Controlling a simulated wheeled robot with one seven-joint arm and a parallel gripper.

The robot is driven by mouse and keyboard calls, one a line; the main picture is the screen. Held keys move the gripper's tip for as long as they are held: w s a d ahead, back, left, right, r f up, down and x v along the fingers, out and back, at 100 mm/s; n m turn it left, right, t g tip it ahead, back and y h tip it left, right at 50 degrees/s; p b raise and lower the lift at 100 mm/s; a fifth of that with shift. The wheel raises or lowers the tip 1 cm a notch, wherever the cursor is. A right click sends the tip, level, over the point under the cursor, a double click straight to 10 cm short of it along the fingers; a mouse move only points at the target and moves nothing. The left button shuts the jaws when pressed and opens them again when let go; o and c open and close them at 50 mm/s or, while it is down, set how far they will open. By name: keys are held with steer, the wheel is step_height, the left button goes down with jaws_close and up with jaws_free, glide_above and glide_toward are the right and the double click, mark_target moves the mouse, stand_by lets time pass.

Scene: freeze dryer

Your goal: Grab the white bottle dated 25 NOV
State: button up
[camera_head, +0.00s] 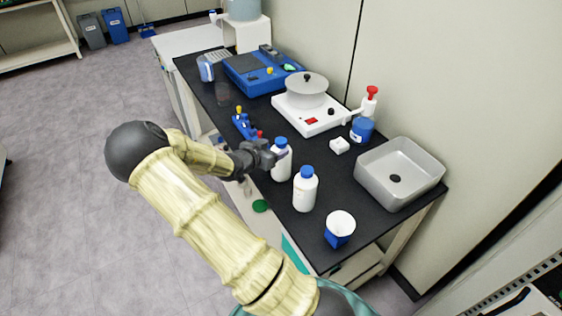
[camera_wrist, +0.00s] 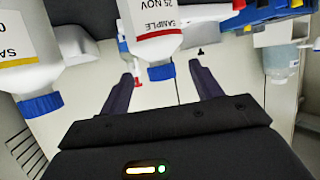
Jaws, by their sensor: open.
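The white bottle dated 25 NOV (camera_wrist: 156,28) shows upside down in the wrist view, with a red-striped SAMPLE label and a blue cap. In the head view it appears to be the blue-capped bottle (camera_head: 281,164) standing upright at my gripper (camera_head: 270,157). My gripper is open, and its two dark fingers (camera_wrist: 163,80) lie on either side of the cap in the wrist view. I cannot tell whether they touch the bottle. The fingertips are partly hard to make out in the head view.
A second white bottle (camera_head: 304,193) stands close by; its label has a yellow stripe in the wrist view (camera_wrist: 25,50).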

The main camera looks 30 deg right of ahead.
mark_target(278, 147)
steer(key=p+x, duration=0.1)
steer(key=x, duration=0.4)
stand_by(0.4)
steer(key=shift+a, duration=0.1)
jaws_close()
